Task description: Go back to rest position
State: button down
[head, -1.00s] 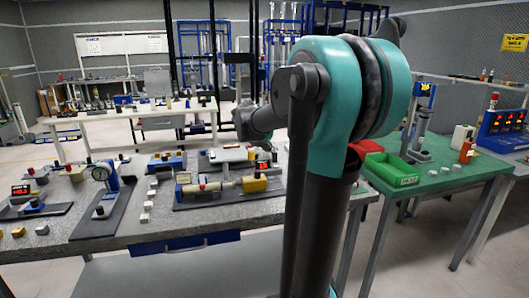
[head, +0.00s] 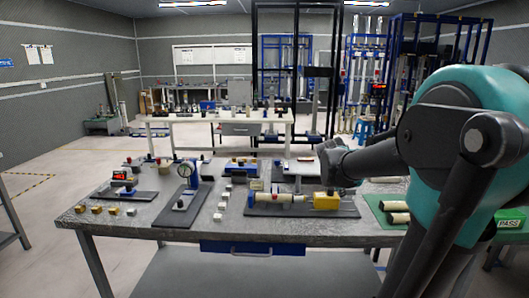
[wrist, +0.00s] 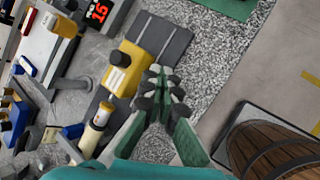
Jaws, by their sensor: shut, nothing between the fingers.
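My gripper (wrist: 160,85) shows in the wrist view with its green and dark fingers together and nothing between them. It hangs over the speckled grey bench (wrist: 205,60), just right of a yellow block (wrist: 125,70) on a dark fixture plate. How high it is above the bench I cannot tell. In the head view my teal and dark arm fills the right side. Its dark forward link reaches over the right part of the bench (head: 340,238), and I cannot make out the fingers there.
The bench holds a gauge stand (head: 187,180), several small blocks and a fixture with the yellow block (head: 327,201). A green PASS bin (head: 510,222) is partly behind my arm. A wooden barrel (wrist: 275,152) shows low right in the wrist view.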

jog(key=s+a+f+m+y, duration=0.1)
jog(key=s+a+f+m, duration=0.2)
jog(key=s+f+m, duration=0.2)
jog(key=s+a+f+m+g+y, duration=0.1)
jog(key=s+a+f+m, duration=0.2)
jog(key=s+f+m, duration=0.3)
jog(key=s+a+f+m+y, duration=0.2)
jog(key=s+f+m, duration=0.4)
jog(key=s+m, duration=0.3)
jog(key=shift+s+a+g, duration=0.4)
jog(key=shift+s+a, duration=0.35)
jog(key=shift+s, duration=0.35)
